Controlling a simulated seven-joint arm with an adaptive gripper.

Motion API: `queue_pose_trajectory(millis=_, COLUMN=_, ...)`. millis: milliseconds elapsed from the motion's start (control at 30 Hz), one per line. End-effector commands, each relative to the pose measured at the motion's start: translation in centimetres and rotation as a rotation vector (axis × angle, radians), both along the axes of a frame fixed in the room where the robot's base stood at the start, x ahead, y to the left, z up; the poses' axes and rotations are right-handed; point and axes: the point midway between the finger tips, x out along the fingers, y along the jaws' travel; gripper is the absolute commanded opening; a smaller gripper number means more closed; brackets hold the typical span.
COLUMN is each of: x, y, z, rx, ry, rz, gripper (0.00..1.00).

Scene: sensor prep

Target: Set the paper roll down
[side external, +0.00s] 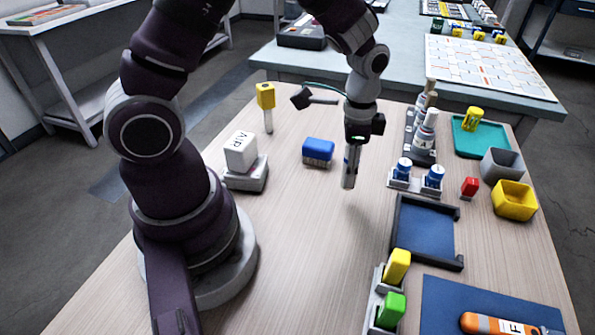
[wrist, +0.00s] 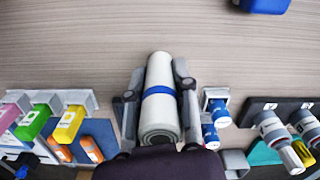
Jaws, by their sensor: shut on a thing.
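The paper roll (wrist: 160,112) is white with a blue band around its middle. In the wrist view it lies lengthwise between the two fingers of my gripper (wrist: 158,90), which are shut on its sides. In the side view my gripper (side external: 351,168) points down over the wooden table (side external: 300,240), left of the blue-and-white bottles. A faint shadow lies below it, and it appears a little above the tabletop. The fingers hide most of the roll there, so I cannot tell whether its lower end touches the table.
Right of my gripper stand two blue-capped bottles (side external: 403,168) in a holder and a black-framed blue tray (side external: 426,230). A blue box (side external: 318,151) sits to the left, near a white block (side external: 241,152) on a grey base. The table's front middle is clear.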

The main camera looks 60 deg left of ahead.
Motion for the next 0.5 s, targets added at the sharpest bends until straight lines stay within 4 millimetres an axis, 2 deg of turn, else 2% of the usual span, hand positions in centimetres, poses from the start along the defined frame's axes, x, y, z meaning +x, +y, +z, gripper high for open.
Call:
queue_pose_trajectory(millis=100, x=-0.2, y=0.0, z=-2.4, rx=0.000, ry=0.007, rz=-0.003, gripper=0.00)
queue_pose_trajectory(millis=200, x=-0.1, y=-0.1, z=-4.0, rx=0.000, ry=0.004, rz=-0.004, gripper=0.00)
queue_pose_trajectory(millis=500, x=0.0, y=-0.1, z=-4.5, rx=0.000, ry=-0.001, rz=-0.006, gripper=0.00)
